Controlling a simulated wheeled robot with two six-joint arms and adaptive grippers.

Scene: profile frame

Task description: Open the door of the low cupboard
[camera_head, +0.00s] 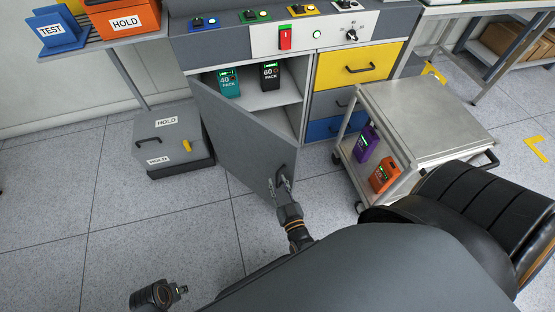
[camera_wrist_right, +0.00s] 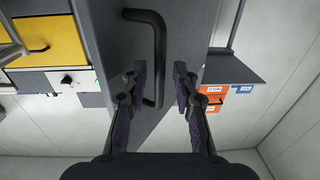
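The grey door (camera_head: 235,130) of the low cupboard (camera_head: 300,115) stands well ajar, swung out from its left side. Its dark bar handle (camera_head: 281,171) is near the door's free edge, and the handle also shows in the right wrist view (camera_wrist_right: 160,45). My right gripper (camera_head: 281,184) is at the handle with its fingers apart. In the wrist view the fingers (camera_wrist_right: 160,85) lie on either side of the handle's lower part, with gaps showing. Part of my left arm's end (camera_head: 160,293) shows at the bottom left; its fingers cannot be made out.
Inside the cupboard, a teal pack (camera_head: 229,82) and a black pack (camera_head: 270,75) stand on a shelf. A metal cart (camera_head: 420,115) with purple and orange packs stands at the right. A grey HOLD box (camera_head: 170,140) is on the floor left of the door. Floor before the door is clear.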

